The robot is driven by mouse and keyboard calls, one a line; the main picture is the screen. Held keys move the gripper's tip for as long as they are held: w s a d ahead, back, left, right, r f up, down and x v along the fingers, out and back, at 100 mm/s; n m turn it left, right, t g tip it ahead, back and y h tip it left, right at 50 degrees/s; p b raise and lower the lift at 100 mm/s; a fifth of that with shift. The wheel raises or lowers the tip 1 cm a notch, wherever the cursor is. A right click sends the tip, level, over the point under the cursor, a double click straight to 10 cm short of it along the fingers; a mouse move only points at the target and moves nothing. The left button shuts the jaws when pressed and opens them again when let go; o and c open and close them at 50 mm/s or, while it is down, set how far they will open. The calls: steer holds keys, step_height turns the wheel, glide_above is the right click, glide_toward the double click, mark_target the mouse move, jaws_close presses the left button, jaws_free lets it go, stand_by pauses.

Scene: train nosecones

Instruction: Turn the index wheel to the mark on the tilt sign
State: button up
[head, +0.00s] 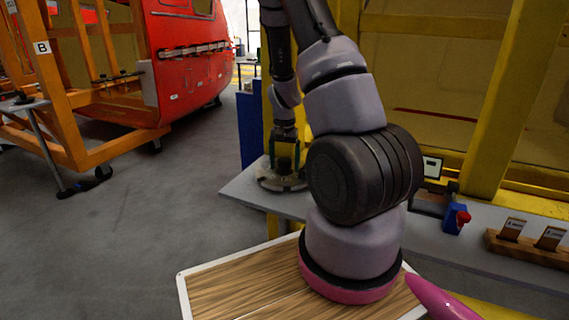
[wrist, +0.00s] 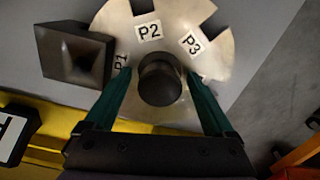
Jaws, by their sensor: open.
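The index wheel (wrist: 143,50) is a pale metal disc with square notches and labels P1, P2 and P3, with a dark round knob (wrist: 160,82) at its middle. In the head view the wheel (head: 268,183) lies on the bench's left end. My gripper (wrist: 158,78) is open above it, with a green finger on either side of the knob; whether they touch it is unclear. In the head view my gripper (head: 286,160) points down at the wheel. A small white-faced sign (head: 432,167) stands farther right; its mark is unreadable. A white-faced panel (wrist: 12,136) is cut off at the wrist view's left edge.
A dark square block (wrist: 76,55) sits beside the wheel near P1. On the grey bench (head: 490,240) are a blue-and-red item (head: 456,218) and a wooden holder (head: 530,245). A yellow frame (head: 510,100) stands behind. Open floor (head: 130,240) lies left.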

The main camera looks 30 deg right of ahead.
jaws_close()
steer(key=n, duration=0.5)
steer(key=shift+n, duration=0.4)
steer(key=n, duration=0.6)
steer(key=shift+d, duration=0.1)
steer(key=n, duration=0.6)
steer(key=shift+n, duration=0.3)
steer(key=n, duration=0.5)
steer(key=shift+n, duration=0.3)
